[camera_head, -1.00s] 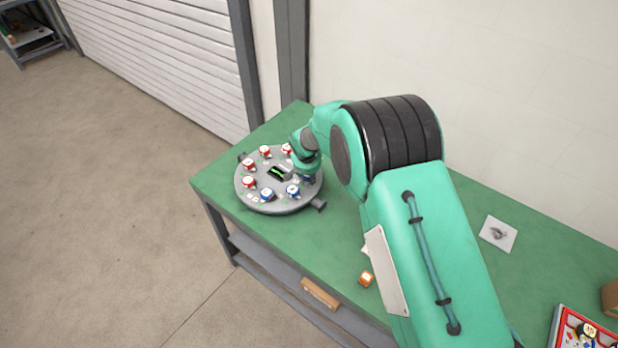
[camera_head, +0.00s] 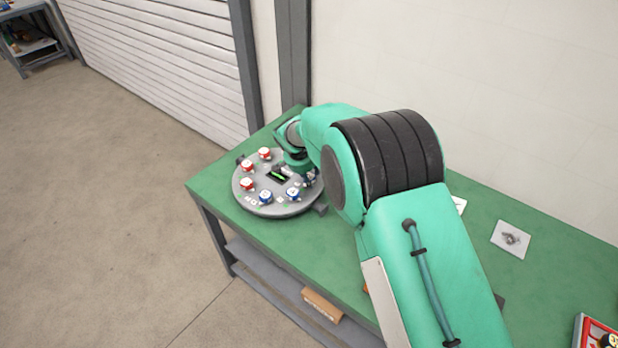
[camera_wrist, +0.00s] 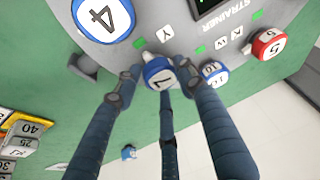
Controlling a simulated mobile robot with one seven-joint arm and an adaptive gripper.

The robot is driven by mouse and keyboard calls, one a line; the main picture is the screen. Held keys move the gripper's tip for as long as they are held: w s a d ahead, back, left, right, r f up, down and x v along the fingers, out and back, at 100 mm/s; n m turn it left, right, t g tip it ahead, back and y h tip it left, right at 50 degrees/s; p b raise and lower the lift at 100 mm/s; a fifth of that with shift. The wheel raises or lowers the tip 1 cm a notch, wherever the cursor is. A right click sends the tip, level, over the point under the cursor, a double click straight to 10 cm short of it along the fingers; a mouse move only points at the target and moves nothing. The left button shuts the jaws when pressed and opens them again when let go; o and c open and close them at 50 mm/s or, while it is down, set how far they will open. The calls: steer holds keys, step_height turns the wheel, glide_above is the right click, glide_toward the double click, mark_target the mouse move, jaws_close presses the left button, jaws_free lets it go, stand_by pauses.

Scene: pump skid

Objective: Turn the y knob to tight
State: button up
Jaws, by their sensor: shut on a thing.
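The y knob (camera_wrist: 159,70) is blue with a white cap that bears a figure like a 7, and the letter Y (camera_wrist: 167,33) stands on the grey plate beside it. My gripper (camera_wrist: 163,84) has its dark fingers closed around this knob in the wrist view. In the head view my gripper (camera_head: 309,178) is at the right side of the round grey plate (camera_head: 240,197), and my arm hides the knob it holds. I cannot make out a tight mark.
Close beside the held knob are a blue knob (camera_wrist: 214,73), a red knob (camera_wrist: 268,43) and a larger blue knob (camera_wrist: 103,17). A dark display (camera_head: 277,175) is in the plate's middle.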

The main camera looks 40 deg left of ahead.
steer(key=shift+w+a+r, duration=0.3)
steer(key=shift+a+r, duration=0.05)
steer(key=shift+r, duration=0.3)
steer(key=o, duration=1)
steer(key=shift+o, duration=0.3)
steer(key=shift+s+d+f, duration=0.15)
steer(key=shift+d+f, duration=0.05)
steer(key=shift+f, duration=0.2)
steer(key=v, duration=1.1)
steer(key=shift+r, duration=0.4)
steer(key=shift+s, duration=0.15)
